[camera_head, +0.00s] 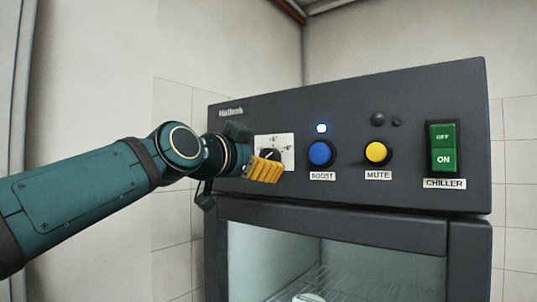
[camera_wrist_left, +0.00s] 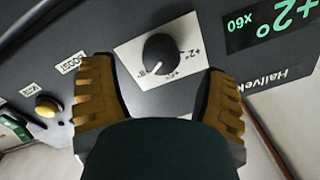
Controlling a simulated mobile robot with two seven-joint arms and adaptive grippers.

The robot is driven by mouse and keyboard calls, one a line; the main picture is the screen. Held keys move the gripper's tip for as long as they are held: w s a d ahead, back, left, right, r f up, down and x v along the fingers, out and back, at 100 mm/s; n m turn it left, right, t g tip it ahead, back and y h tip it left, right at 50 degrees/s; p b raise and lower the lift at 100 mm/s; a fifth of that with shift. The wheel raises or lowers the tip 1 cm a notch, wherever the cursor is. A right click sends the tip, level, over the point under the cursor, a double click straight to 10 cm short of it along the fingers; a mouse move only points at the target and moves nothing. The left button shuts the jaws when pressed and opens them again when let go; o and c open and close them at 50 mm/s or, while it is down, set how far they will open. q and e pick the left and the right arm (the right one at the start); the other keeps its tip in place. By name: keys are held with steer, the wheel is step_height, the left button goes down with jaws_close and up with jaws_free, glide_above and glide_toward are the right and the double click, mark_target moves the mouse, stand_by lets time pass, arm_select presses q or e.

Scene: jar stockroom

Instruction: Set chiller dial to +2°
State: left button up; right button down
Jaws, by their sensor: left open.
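The chiller dial is a black round knob (camera_wrist_left: 160,54) on a white plate (camera_wrist_left: 125,50) with printed marks, one reading +2°. A white line on the knob points to its lower edge in the wrist view, away from that +2° print. In the head view the knob (camera_head: 269,155) is partly hidden by my gripper. My left gripper (camera_wrist_left: 158,78) is open, its yellow-padded fingers on either side of the knob and apart from it. In the head view the left gripper (camera_head: 262,166) is at the plate. A dark display (camera_wrist_left: 275,28) shows green +2°. My right gripper is not in view.
Below is a glass door (camera_head: 350,265). Tiled walls stand behind.

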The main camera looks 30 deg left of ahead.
mark_target(267, 157)
arm_select(q)
steer(key=shift+w+p, duration=0.3)
steer(key=shift+w, duration=1.6)
steer(key=shift+c, duration=0.2)
steer(key=c, duration=1.2)
